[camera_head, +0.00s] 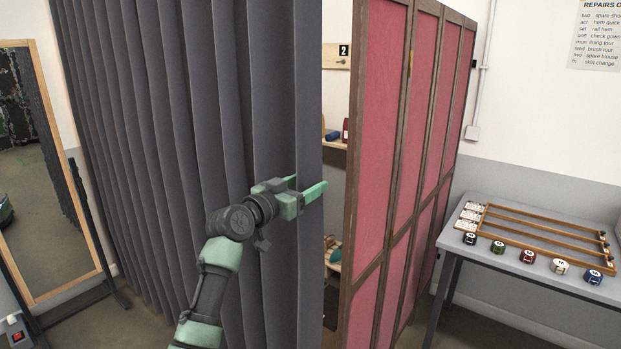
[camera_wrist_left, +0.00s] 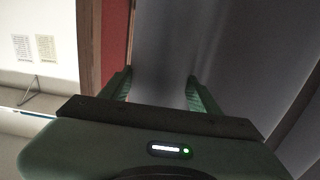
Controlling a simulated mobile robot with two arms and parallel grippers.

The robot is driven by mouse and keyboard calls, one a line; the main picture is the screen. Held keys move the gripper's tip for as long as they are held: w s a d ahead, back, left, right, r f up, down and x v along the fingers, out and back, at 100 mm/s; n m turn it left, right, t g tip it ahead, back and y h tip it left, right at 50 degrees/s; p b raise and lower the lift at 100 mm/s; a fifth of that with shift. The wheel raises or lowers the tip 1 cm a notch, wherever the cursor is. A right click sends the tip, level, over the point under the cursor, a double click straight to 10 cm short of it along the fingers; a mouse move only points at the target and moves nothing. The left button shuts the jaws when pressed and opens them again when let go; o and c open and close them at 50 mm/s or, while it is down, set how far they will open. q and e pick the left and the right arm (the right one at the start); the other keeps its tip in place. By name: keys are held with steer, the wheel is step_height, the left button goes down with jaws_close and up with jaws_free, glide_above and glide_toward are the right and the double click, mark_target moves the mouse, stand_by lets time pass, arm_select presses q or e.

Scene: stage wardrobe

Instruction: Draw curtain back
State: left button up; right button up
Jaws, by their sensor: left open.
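A dark grey pleated curtain (camera_head: 180,110) hangs closed across the left and middle of the head view. Its right edge ends just short of the red folding screen. My left gripper (camera_head: 306,186) is at the last fold by that edge, with its fingers open. In the left wrist view the curtain (camera_wrist_left: 170,45) fills the gap beyond the open fingers (camera_wrist_left: 158,88). I cannot tell whether the cloth lies between the fingers or only in front of them. My right gripper is not in view.
A red folding screen (camera_head: 383,150) in a brown frame stands right of the curtain, with shelves showing in the gap. A framed mirror (camera_head: 90,215) stands at left. A grey table (camera_head: 480,262) with a wooden rack and several small round tins stands at right.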

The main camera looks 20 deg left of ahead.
arm_select(q)
steer(key=shift+x, duration=0.85)
jaws_close()
